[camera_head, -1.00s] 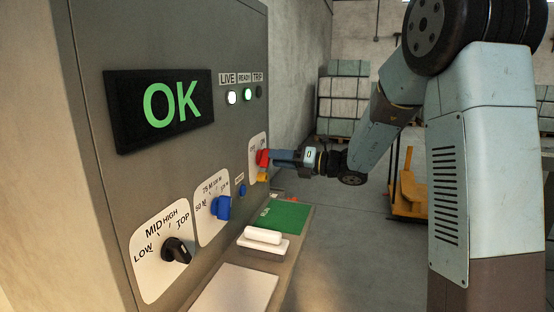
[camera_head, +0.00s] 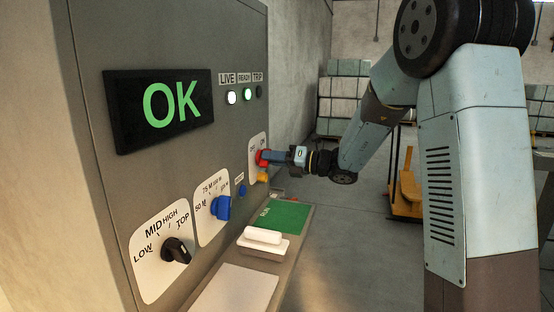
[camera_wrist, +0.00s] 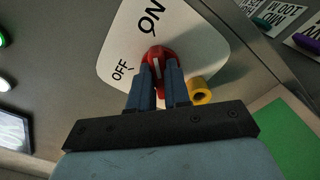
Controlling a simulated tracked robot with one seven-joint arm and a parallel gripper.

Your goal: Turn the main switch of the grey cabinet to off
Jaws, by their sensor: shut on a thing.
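The grey cabinet (camera_head: 225,120) fills the left of the head view. Its main switch is a red knob (camera_head: 261,157) on a white plate marked ON and OFF. In the wrist view the red knob (camera_wrist: 158,55) has a white stripe that points roughly towards ON, at the top; OFF is on the left. My gripper (camera_head: 270,157) is at the knob. In the wrist view my gripper (camera_wrist: 159,72) has its two blue fingers on either side of the knob, shut on it. The fingers hide the knob's lower part.
A yellow hollow piece (camera_wrist: 199,91) sticks out close beside the knob. A blue knob (camera_head: 221,207) and a black knob (camera_head: 177,250) are nearer on the panel. A shelf with a green mat (camera_head: 283,215) juts out below. The LIVE and READY lamps are lit.

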